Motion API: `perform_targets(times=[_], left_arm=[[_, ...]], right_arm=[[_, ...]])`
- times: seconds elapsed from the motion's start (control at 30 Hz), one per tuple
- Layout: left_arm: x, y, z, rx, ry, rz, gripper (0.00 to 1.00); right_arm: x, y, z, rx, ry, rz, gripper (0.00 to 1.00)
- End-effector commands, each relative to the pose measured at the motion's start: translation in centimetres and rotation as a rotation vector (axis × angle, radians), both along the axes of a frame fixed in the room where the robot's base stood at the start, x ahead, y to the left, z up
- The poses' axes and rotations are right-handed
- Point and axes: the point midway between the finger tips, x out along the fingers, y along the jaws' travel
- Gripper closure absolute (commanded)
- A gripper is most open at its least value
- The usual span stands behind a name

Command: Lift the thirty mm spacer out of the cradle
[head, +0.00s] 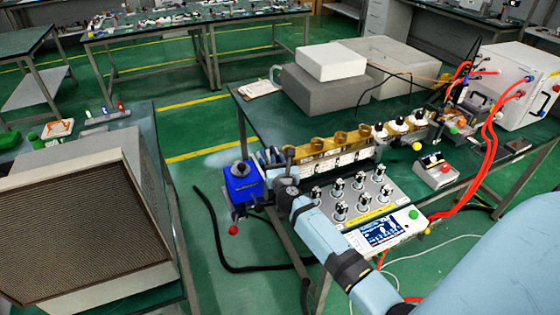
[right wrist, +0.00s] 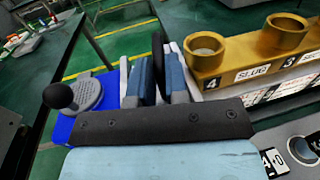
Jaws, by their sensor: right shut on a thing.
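My right gripper (head: 289,160) reaches over the bench's near left corner, its arm coming up from the bottom. In the right wrist view, blue-grey faces stand on either side of a thin black upright piece (right wrist: 157,50). The gripper is shut on this piece, which I take to be the thirty mm spacer's grip; no label on it is readable. Pale slabs of the cradle area (head: 268,157) stand just left of the gripper in the head view. The spacer's lower part and the cradle floor are hidden by my gripper. I cannot tell whether the spacer is clear of the cradle. My left gripper is not in view.
A blue block (head: 241,183) with a grey disc and black knob (right wrist: 62,95) stands close on the left. A brass piece with round ports (right wrist: 240,65) runs close on the right. A panel of several knobs (head: 383,198) lies beside my forearm. The bench's left edge is near.

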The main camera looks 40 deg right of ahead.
Motion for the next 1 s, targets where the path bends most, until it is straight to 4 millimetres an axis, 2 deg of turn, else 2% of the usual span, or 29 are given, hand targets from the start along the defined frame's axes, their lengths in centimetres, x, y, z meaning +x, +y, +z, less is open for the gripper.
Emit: perform_targets(times=[0.2,0.43,0.47,0.5,0.6,0.87,1.0], left_arm=[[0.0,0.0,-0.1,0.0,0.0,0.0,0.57],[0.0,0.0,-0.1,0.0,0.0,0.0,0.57],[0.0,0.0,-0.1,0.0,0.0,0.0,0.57],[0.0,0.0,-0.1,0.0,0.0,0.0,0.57],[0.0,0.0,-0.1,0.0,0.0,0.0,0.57],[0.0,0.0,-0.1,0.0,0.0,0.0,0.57],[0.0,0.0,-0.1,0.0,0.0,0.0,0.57]], right_arm=[[0.5,1.1,0.0,0.0,0.001,-0.001,1.0],[0.5,1.2,0.0,0.0,0.0,0.0,1.0],[0.5,1.2,0.0,0.0,0.0,0.0,0.84],[0.5,1.2,0.0,0.0,0.0,0.0,0.75],[0.5,1.2,0.0,0.0,0.0,0.0,0.57],[0.4,1.2,0.0,-0.001,0.0,0.0,0.57],[-0.6,1.6,-0.2,0.001,0.002,0.0,0.57]])
